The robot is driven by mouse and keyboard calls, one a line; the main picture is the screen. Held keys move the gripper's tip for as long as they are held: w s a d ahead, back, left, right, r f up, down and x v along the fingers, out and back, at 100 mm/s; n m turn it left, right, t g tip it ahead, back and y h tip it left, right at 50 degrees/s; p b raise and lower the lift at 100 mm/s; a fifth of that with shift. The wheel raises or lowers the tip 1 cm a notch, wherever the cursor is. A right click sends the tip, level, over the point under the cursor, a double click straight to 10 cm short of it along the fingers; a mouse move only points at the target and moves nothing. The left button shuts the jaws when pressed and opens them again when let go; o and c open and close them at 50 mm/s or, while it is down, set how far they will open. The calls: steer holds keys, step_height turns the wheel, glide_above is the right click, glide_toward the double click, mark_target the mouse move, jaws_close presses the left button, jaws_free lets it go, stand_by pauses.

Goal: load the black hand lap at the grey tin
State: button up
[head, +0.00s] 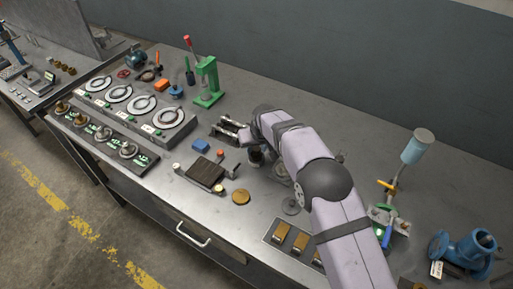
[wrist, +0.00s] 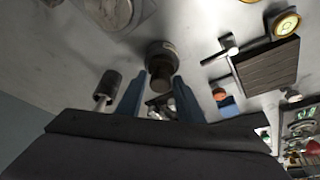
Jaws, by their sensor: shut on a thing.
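My gripper (wrist: 158,92) shows in the wrist view with its two blue fingers shut on a dark round piece with a narrower brownish end, seemingly the black hand lap (wrist: 160,65). In the head view a dark cylinder (head: 256,158) shows below the end of my arm, and the fingers are mostly hidden. A round grey item with a pale top (wrist: 110,10), possibly the grey tin, is cut off at the top of the wrist view. It is apart from the held piece. I cannot tell whether the held piece touches the bench.
A dark ribbed plate (head: 206,170) with small knobs lies left of my gripper, near a brass disc (head: 240,197). A dark cylinder with a pale stem (wrist: 107,88) is left of the fingers. A green press (head: 208,80) stands farther back. Bare bench lies toward the front edge.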

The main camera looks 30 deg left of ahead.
steer(key=shift+r+p, duration=1.9)
steer(key=shift+r, duration=1.6)
